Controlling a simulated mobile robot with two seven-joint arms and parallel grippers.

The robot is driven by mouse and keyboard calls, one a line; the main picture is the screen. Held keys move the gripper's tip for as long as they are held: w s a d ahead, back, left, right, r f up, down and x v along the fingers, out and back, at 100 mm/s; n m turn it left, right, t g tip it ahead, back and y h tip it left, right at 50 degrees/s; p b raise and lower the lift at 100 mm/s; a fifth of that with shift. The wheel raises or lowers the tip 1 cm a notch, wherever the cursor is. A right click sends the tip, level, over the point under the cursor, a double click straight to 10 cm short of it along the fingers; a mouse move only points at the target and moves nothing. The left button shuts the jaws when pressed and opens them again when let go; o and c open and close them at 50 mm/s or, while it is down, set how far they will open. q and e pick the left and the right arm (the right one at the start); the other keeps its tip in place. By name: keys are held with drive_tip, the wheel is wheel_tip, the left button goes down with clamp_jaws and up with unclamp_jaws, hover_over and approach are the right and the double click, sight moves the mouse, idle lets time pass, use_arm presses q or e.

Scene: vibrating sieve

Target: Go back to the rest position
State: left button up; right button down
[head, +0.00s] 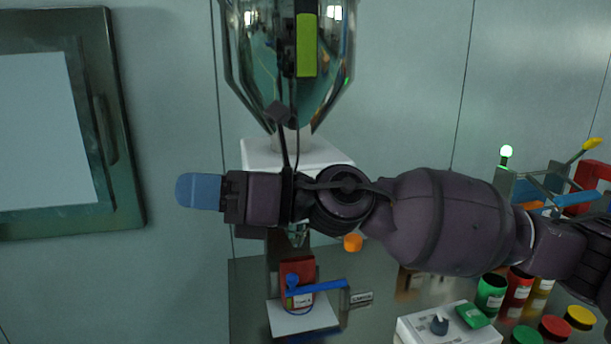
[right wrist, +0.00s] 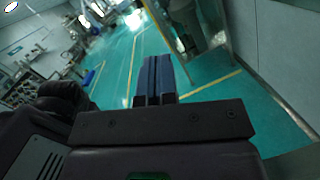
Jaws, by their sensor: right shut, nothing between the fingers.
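My right gripper (head: 200,192) shows in the head view with its blue fingers closed and pointing left. It is empty and held in the air in front of the machine, and its arm comes in from the right across the picture. In the right wrist view the blue fingers (right wrist: 158,78) lie together, with open green floor behind them. My left gripper is in neither view.
A shiny metal hopper (head: 290,70) on a white block (head: 262,152) stands behind my arm. Below are a red container (head: 297,272), a white device (head: 450,328) and several coloured jars (head: 491,293). A framed panel (head: 128,180) is on the left wall.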

drive_tip(key=w+d+f+m+t, duration=0.3)
drive_tip(key=w+d+m+t, duration=0.3)
drive_tip(key=m, duration=0.6)
drive_tip(key=w+d+f+m+t, duration=0.35)
drive_tip(key=m+t, duration=0.45)
drive_tip(key=m, duration=0.4)
drive_tip(key=w+d+f+m+t+h, duration=0.25)
drive_tip(key=d+f+m+h, duration=0.25)
drive_tip(key=d+f+m, duration=0.3)
drive_tip(key=w+d+f+m+t+h, duration=0.1)
drive_tip(key=d+f+m+t+h, duration=0.2)
drive_tip(key=d+f+m+h, duration=0.4)
drive_tip(key=s+d+f+m+g+h, duration=0.15)
drive_tip(key=s+d+f+m, duration=0.3)
drive_tip(key=f, duration=0.55)
drive_tip(key=s+d+f+m+g+h, duration=0.1)
drive_tip(key=s+d+f+m+h, duration=0.3)
drive_tip(key=f, duration=0.5)
drive_tip(key=s+d+f+m+g+h, duration=0.1)
drive_tip(key=s+d+f+g, duration=0.1)
drive_tip(key=s+f, duration=0.5)
drive_tip(key=s+d+f+m+g+h, duration=0.1)
drive_tip(key=s+d+f, duration=0.4)
drive_tip(key=s, duration=0.5)
drive_tip(key=shift+s+f+g, duration=0.3)
drive_tip(key=shift+f+g, duration=0.2)
drive_tip(key=shift+f, duration=0.45)
drive_tip(key=shift+a, duration=0.1)
